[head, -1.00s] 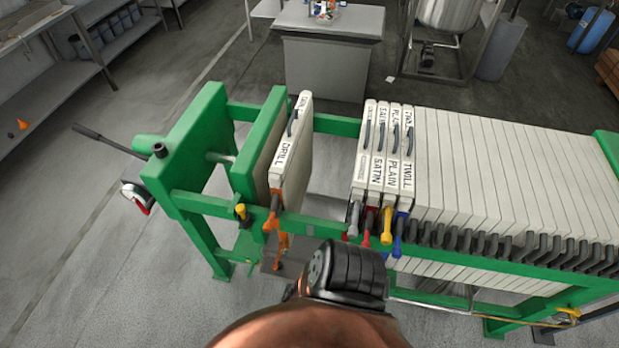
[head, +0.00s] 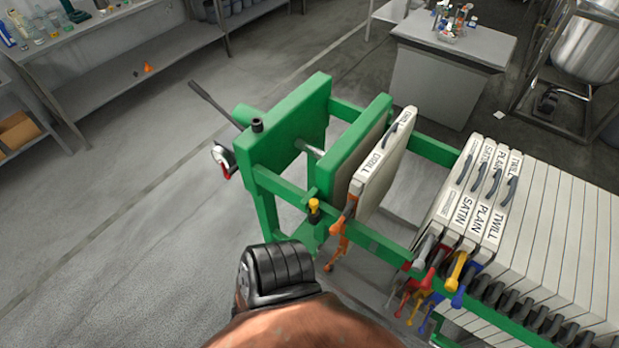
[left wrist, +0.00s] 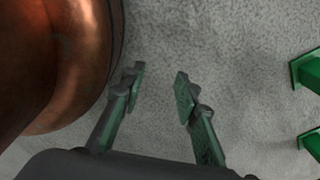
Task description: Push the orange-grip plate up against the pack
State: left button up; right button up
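The orange-grip plate (head: 384,160), a white plate labelled DRILL, stands upright on the green press frame in the head view. Its orange grip (head: 342,232) sticks out over the near rail. The pack (head: 555,240) of white plates stands to its right, with a clear gap between them. The pack's first plates read SATIN, PLAIN and TWILL. In the left wrist view my left gripper (left wrist: 160,85) is open and empty above bare floor, apart from the plate. Neither gripper's fingers show in the head view, and my right gripper is not seen.
A green end block (head: 352,150) stands just left of the orange-grip plate. The near green rail (head: 385,248) runs along the front. Green feet (left wrist: 310,75) show at the right in the left wrist view. The floor (head: 130,240) to the left is open. A shelf and a grey cabinet (head: 445,80) stand behind.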

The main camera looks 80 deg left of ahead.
aim_at(361, 205)
jog(key=u, duration=3.3)
jog(key=k, duration=0.85)
jog(key=z, duration=1.8)
